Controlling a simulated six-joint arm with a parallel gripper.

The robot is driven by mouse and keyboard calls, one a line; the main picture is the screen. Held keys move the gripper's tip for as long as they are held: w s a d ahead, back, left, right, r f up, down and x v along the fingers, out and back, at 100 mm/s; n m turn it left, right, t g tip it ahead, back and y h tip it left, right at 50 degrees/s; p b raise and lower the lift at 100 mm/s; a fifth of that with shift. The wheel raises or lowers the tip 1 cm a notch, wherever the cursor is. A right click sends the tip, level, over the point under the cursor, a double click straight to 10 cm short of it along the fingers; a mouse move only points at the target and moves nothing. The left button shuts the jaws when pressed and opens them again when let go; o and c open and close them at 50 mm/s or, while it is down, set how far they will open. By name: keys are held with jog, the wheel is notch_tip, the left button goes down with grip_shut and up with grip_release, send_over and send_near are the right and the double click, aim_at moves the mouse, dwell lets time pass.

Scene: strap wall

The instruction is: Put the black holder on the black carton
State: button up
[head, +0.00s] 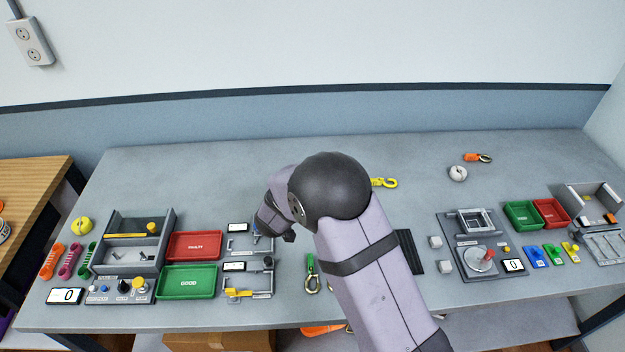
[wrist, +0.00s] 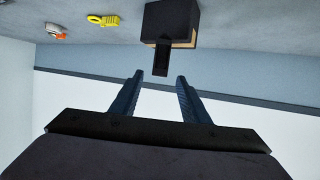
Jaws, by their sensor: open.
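In the wrist view, a black boxy thing (wrist: 172,20) with a tan side stands at the top on the grey table. A narrow black piece (wrist: 161,58) juts from it toward my gripper (wrist: 160,78). I cannot tell for sure which part is the holder and which the carton. My gripper is open, its two blue-grey fingers apart and empty. The black piece lies just beyond the fingertips, roughly in line with the gap; contact is not visible. In the head view my arm hides this black thing and most of the gripper.
A red tray (head: 194,246) and a green tray (head: 187,282) lie left of my arm. A yellow hook (head: 385,183) lies behind it; an orange hook (head: 478,158) and a white roll (head: 457,173) lie farther right. The table's back middle-left is clear.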

jog(key=s+d+n+g+y, duration=0.1)
jog(key=s+d+g, duration=0.2)
jog(key=s, duration=0.8)
jog(key=s+d+f+n+g+y, duration=0.1)
jog(key=s+d+g, duration=0.3)
jog(key=s, duration=0.8)
jog(key=s+d+n+g+y, duration=0.2)
jog(key=s+g, duration=0.3)
jog(key=s, duration=0.7)
jog(key=shift+d+f+g+y, duration=0.25)
jog(key=shift+d+y, duration=0.25)
jog(key=shift+d, duration=0.25)
jog(key=shift+o, duration=0.4)
